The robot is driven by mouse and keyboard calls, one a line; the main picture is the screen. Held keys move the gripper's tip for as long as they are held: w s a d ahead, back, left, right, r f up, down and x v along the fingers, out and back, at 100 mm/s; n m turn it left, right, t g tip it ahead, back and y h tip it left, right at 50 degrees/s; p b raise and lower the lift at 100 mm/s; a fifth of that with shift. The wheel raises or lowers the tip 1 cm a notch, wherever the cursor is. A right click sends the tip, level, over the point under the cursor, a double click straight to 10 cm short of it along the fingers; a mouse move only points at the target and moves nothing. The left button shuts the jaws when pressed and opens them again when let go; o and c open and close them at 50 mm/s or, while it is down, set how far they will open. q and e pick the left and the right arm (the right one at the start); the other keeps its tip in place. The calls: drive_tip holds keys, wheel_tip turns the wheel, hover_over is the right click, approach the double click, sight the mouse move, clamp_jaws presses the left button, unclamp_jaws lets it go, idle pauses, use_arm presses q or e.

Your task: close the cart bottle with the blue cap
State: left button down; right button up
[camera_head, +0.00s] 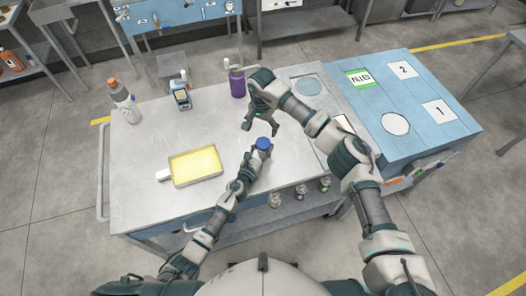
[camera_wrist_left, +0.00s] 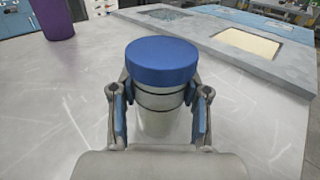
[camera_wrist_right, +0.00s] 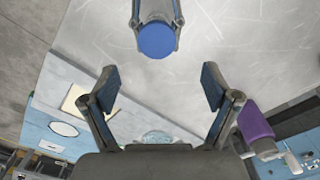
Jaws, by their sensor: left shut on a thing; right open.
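The bottle (camera_wrist_left: 160,101) stands upright on the cart top in the left wrist view, pale and cylindrical with dark bands. The blue cap (camera_wrist_left: 161,60) sits on its mouth; I cannot tell how tightly. The cap also shows in the head view (camera_head: 263,143) and the right wrist view (camera_wrist_right: 157,40). My left gripper (camera_wrist_left: 160,110) is shut on the bottle below the cap, one finger on each side. My right gripper (camera_head: 259,122) is open and empty above the cart, apart from the cap. Its two fingers (camera_wrist_right: 160,90) show spread in the right wrist view.
A yellow-filled tray (camera_head: 195,166) lies on the cart (camera_head: 135,190). A blue table (camera_head: 410,100) with labelled spots is at right.

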sight(262, 142)
drive_tip(key=shift+a, duration=0.1)
drive_tip(key=shift+d+f, duration=0.25)
drive_tip(key=shift+d, duration=0.1)
wheel_tip(262, 142, down, 7)
drive_tip(key=shift+r, duration=0.15)
drive_tip(key=shift+a+f, duration=0.2)
drive_tip(key=shift+f, duration=0.25)
drive_tip(key=shift+d, duration=0.2)
